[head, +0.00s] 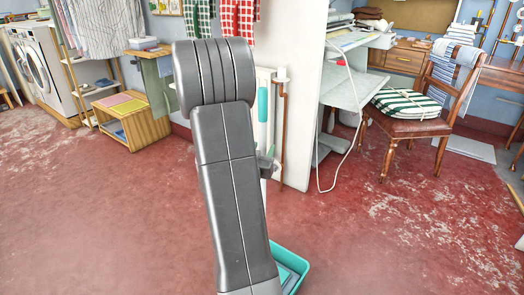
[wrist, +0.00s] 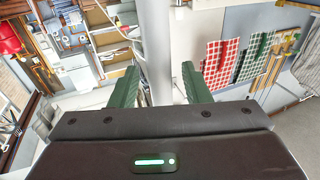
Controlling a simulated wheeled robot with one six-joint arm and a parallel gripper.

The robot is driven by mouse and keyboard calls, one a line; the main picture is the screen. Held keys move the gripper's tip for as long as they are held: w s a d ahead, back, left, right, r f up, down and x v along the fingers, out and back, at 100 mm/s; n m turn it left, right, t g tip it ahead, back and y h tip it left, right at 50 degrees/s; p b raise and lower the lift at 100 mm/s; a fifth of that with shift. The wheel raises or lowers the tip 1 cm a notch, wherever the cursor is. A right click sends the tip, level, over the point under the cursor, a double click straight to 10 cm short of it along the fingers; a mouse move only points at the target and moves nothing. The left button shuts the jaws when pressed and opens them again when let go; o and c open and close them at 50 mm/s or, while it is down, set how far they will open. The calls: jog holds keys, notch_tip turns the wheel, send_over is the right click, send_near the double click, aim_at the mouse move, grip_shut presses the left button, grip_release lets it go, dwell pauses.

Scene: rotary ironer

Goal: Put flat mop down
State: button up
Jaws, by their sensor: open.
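The flat mop's pale handle (wrist: 156,45) stands between my gripper's two green fingers in the wrist view. My gripper (wrist: 160,88) is open, with visible room between the handle and the fingers. In the head view my grey arm hides most of the gripper (head: 268,165), with a small part showing at the arm's right edge. The mop's teal grip (head: 262,104) shows upright beside the arm. A teal, tray-like shape (head: 301,262) lies on the floor at the bottom, partly hidden by my arm. I cannot tell whether it is the mop's head or a tray around it.
A white folding board (head: 352,92) with a hanging cord and a wooden chair (head: 412,128) are to the right. A wooden crate stand (head: 148,127) is at left. The red floor between is clear.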

jog(key=p+v, duration=0.1)
jog(key=v, duration=1.1)
jog(key=b+x, duration=0.1)
jog(key=x, duration=1.1)
jog(key=shift+w, duration=0.1)
jog(key=shift+r+p, duration=0.45)
jog(key=shift+r, duration=0.9)
